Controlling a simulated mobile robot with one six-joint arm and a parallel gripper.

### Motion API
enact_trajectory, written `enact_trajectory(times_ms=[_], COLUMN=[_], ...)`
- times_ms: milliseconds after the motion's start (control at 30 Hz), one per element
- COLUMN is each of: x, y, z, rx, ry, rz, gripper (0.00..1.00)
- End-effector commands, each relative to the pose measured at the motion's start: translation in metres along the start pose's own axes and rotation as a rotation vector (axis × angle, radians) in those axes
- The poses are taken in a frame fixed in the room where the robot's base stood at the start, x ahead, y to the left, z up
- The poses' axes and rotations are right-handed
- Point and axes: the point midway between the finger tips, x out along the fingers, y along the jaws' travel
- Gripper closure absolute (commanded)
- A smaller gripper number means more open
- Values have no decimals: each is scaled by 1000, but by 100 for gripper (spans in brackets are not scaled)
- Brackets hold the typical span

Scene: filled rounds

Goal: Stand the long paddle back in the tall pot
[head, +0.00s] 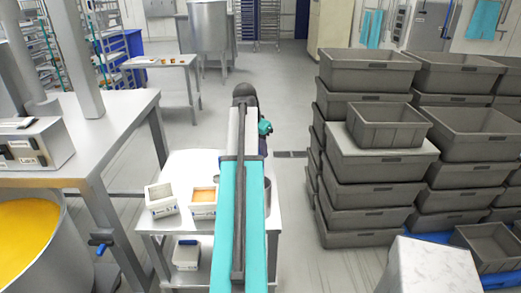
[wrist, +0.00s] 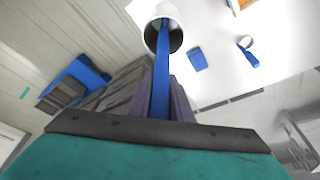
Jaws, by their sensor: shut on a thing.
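The long blue paddle (wrist: 161,88) is gripped between the two dark fingers of my gripper (wrist: 168,98) in the wrist view. Its far end reaches into the round mouth of the tall pot (wrist: 152,38), which has a pale wall and a dark inside. The paddle lines up with the opening; how deep its end sits, I cannot tell. In the head view my arm covers the gripper and the paddle. A sliver of a grey round pot (head: 268,188) shows just right of my arm on the low table.
The low steel table (head: 180,222) holds a pale tub (head: 160,198) and a tub with orange contents (head: 203,203) left of my arm. A blue block (wrist: 197,60) lies near the pot. Stacked grey crates (head: 372,193) stand right. A big yellow-filled vat (head: 25,235) stands left.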

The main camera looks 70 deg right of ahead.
Motion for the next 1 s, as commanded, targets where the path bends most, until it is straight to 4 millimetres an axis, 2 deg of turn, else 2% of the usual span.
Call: enact_trajectory(times_ms=[633, 667, 767, 1000], x=[4, 4, 4, 4], y=[0, 0, 0, 0], z=[1, 1, 1, 1], rx=[0, 0, 0, 0], ry=[0, 0, 0, -1], rz=[0, 0, 0, 0], gripper=[100, 76, 60, 60])
